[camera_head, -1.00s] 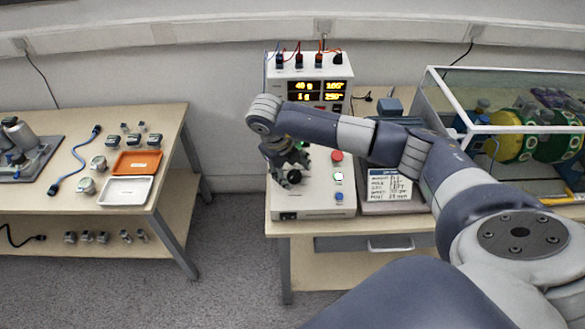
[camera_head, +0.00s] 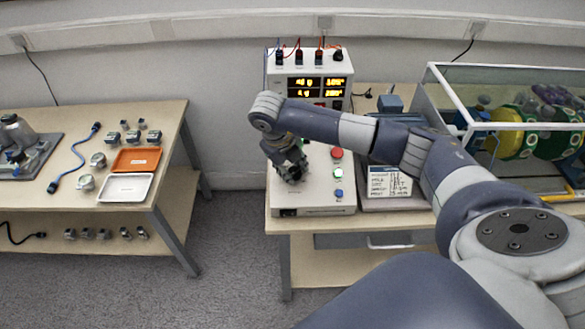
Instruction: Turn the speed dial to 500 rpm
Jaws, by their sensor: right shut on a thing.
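My right gripper (camera_head: 291,171) points down over the left part of the white control box (camera_head: 315,205) and is shut on the speed dial, which is mostly hidden under the fingers. To the right of the gripper, the box carries a red button (camera_head: 337,153), a green lit button (camera_head: 338,173) and a blue button (camera_head: 339,193) in a column. Behind it stands a white display unit (camera_head: 310,68) with yellow digits, too blurred to read surely. My left gripper is not in view.
A card with handwriting (camera_head: 389,182) stands right of the control box. A glass-walled case (camera_head: 450,100) with green and yellow drums is at the right. The left table (camera_head: 175,130) holds an orange tray (camera_head: 136,160), a white tray (camera_head: 126,188) and metal parts. A floor gap separates the tables.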

